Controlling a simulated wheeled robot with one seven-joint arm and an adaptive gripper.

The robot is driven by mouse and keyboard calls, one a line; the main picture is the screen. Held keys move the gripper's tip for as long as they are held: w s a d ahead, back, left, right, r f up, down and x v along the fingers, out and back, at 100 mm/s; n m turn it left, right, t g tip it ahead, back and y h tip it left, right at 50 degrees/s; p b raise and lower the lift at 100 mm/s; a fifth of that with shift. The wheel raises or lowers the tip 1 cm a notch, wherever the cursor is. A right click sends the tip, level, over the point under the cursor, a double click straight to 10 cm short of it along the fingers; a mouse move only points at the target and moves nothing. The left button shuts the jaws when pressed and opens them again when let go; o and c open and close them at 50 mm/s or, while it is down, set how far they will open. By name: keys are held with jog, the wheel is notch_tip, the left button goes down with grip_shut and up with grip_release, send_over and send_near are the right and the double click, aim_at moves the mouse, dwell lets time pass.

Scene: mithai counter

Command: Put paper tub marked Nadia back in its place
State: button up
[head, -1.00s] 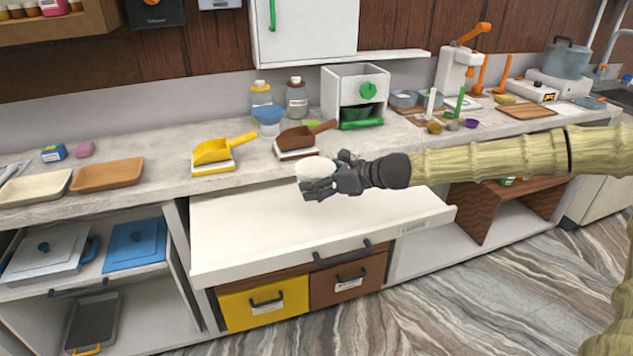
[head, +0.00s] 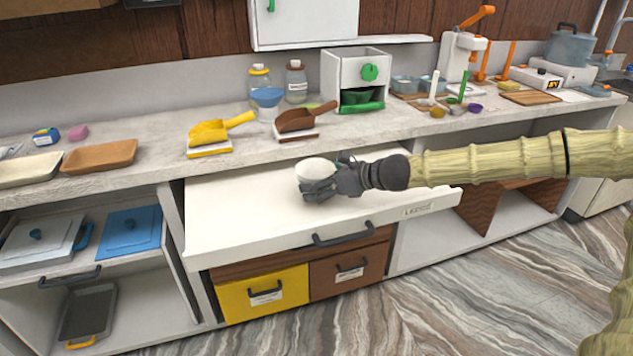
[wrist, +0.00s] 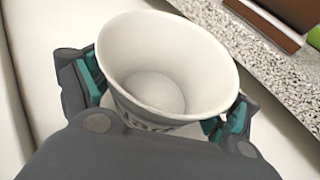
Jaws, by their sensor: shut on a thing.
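My gripper (head: 318,188) is shut on a white paper tub (head: 314,170) and holds it over the white pull-out board under the counter. In the wrist view the tub (wrist: 165,62) is open at the top and empty, gripped between the two teal-padded fingers (wrist: 160,112). Part of some dark lettering shows low on its side, but I cannot read it. The white pull-out board (head: 235,215) is out from the counter. I cannot tell whether the tub's base touches the board.
The counter (head: 165,150) above the board carries a yellow scoop (head: 210,132), a brown scoop (head: 297,120), jars and a white dispenser (head: 343,75). Below the board are a yellow drawer (head: 240,300) and a brown drawer (head: 335,275). The board is otherwise clear.

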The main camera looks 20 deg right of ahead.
jog(key=shift+f+b, duration=0.55)
jog(key=shift+f, duration=0.05)
dwell(0.6)
jog(key=o, duration=0.9)
jog(key=shift+s+d+r, duration=0.1)
jog(key=shift+d, duration=0.05)
jog(key=shift+v, duration=5.8)
